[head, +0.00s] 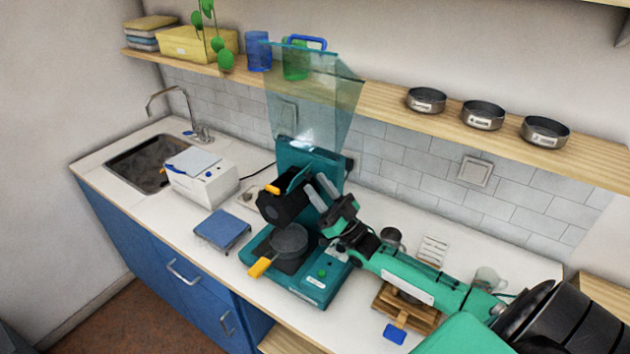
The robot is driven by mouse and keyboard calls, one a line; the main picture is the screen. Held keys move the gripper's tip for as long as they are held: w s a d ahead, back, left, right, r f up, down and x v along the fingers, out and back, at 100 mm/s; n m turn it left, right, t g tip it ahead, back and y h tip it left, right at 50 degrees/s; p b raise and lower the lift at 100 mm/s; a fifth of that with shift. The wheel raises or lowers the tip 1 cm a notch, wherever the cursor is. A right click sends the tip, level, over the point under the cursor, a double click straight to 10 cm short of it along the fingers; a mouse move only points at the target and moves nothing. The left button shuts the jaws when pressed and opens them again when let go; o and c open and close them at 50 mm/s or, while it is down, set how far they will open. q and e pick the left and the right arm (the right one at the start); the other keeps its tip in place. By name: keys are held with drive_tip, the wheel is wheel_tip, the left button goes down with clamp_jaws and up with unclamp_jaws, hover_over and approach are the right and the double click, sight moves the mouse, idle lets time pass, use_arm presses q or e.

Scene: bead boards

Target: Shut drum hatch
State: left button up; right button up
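The teal roaster machine (318,165) stands on the counter with a clear hopper (310,95) on top. Its black drum (283,208) sits at the front of the housing. A teal flap (297,179), which looks like the drum hatch, stands tilted up at the drum's top. An orange tab (272,188) shows at the drum's upper left. My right gripper (318,188) is just right of the drum and flap, its two grey fingers apart with nothing seen between them. Whether a finger touches the flap cannot be told. My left gripper is not in view.
Below the drum is a round dark tray (289,241) with an orange handle (260,267). A blue pad (222,229) and a white box (200,178) stand to the left. A wooden stand (408,312) lies below my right arm. A shelf (390,108) runs behind.

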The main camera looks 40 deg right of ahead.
drive_tip(key=shift+p+x, duration=0.6)
drive_tip(key=shift+x, duration=0.2)
drive_tip(key=shift+f, duration=0.1)
clamp_jaws()
